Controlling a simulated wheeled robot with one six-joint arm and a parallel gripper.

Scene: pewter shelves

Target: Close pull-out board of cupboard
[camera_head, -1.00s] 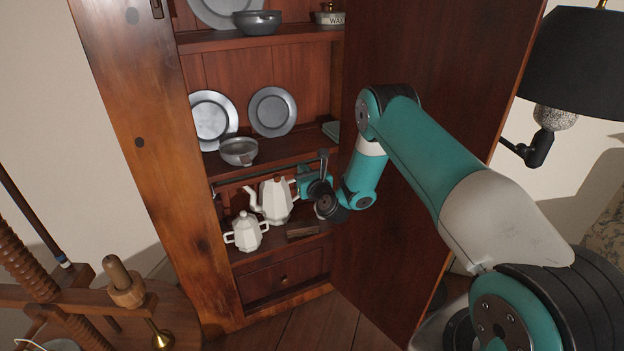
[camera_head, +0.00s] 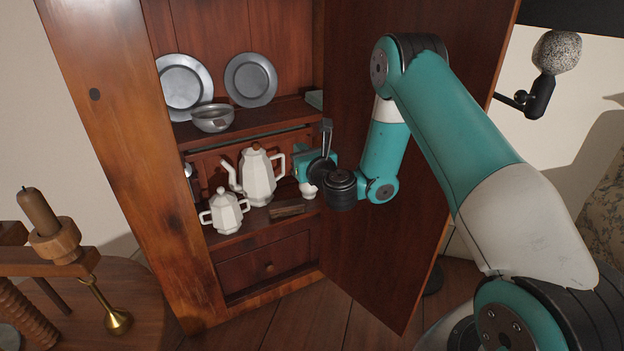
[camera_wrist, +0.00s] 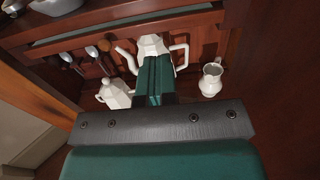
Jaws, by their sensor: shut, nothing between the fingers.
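The cupboard (camera_head: 110,130) stands open. Below the shelf with the plates, a thin board (camera_wrist: 130,27) with a grey-green strip along it runs across the cupboard. I take it for the pull-out board; how far it sticks out is hard to tell. In the head view, its line lies above the teapot and my gripper hides its right end. My gripper (camera_wrist: 154,60) is shut and empty. Its teal fingertips show in front of the white teapot (camera_head: 258,177), below the board in the wrist picture. I see no contact with the board.
A white sugar pot (camera_head: 226,212), a small jug (camera_wrist: 211,78) and a brown box (camera_head: 287,210) stand in the lower compartment. A pewter bowl (camera_head: 212,118) and plates stand above. The open door (camera_head: 375,230) is close on the right. A wooden spinning-wheel-like piece (camera_head: 55,240) stands at left.

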